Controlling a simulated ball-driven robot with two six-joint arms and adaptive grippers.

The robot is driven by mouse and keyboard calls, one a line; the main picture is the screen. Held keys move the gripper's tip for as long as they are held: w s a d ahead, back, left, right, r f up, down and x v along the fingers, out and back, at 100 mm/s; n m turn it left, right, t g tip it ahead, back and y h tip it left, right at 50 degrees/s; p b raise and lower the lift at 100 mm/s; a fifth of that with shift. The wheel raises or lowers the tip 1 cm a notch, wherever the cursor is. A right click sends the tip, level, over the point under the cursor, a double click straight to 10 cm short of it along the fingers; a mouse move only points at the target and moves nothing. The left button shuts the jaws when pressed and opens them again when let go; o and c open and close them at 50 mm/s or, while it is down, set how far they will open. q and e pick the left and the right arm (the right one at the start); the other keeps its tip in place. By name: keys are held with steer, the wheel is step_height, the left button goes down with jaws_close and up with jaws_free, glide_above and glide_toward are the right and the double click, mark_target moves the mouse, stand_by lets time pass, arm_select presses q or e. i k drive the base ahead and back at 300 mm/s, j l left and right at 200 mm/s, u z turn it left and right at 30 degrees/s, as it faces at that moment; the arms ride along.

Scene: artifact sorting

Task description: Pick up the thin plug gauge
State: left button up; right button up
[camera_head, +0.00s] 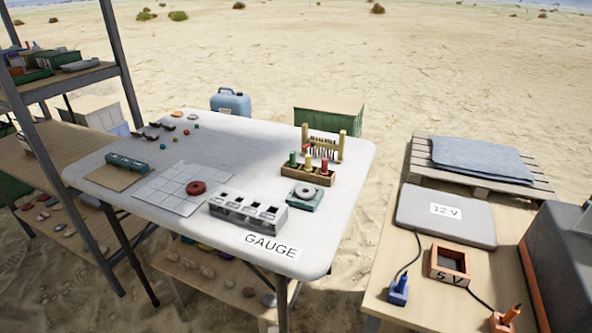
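A wooden rack (346,190) stands at the right of the white table. It holds upright pegs that look like plug gauges: a green one (293,159), a yellow one (308,161) and a red one (325,166). I cannot tell which is the thin one, as their lower parts are hidden in the rack. A pale grey block (222,211) with several dark square openings sits near the front edge, behind a label (272,246) reading GAUGE. Neither of my grippers is in view.
On the white table (335,215) are a teal device (291,200) with a grey ring, a beaded frame (342,148), a grid sheet (170,199) with a red ring (196,188), and a green block (129,163). A shelf (118,60) stands left; a wooden table (385,290) stands right.

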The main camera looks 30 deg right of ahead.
mark_target(292, 164)
steer(key=i+j+z, duration=0.1)
steer(key=z, duration=0.25)
steer(key=i+j+z, duration=0.1)
steer(key=z, duration=0.25)
steer(key=i+j+z, duration=0.1)
steer(key=z, duration=0.3)
steer(key=k+j, duration=0.05)
steer(key=j, duration=0.05)
